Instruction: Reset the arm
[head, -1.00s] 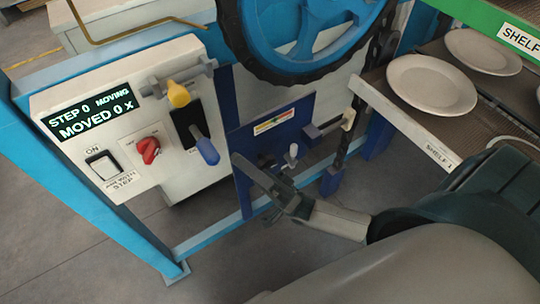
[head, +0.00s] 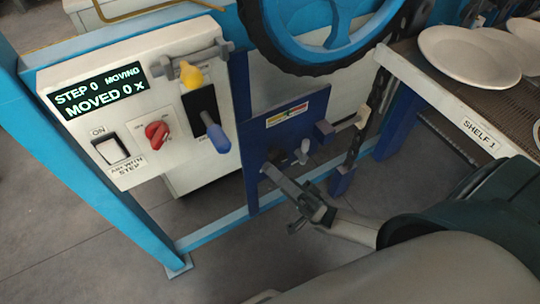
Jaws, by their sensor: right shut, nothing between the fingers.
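My right gripper (head: 282,202) comes in from the lower right on my arm. Its fingers are shut and empty, in front of the lower part of the dark blue plate, near a small grey lever knob (head: 302,152). I cannot tell whether it touches anything there. The control box (head: 160,170) stands to its left, with a display (head: 97,92) reading "STEP 0 MOVING, MOVED 0 x". My left gripper is not in view.
The box carries a white rocker switch (head: 111,149), a red knob (head: 157,135), a yellow-knobbed lever (head: 191,75) and a blue-handled lever (head: 217,136). A blue wheel (head: 325,58) is above. Shelf 1 (head: 440,103) with white plates (head: 470,55) is right. Grey floor is clear lower left.

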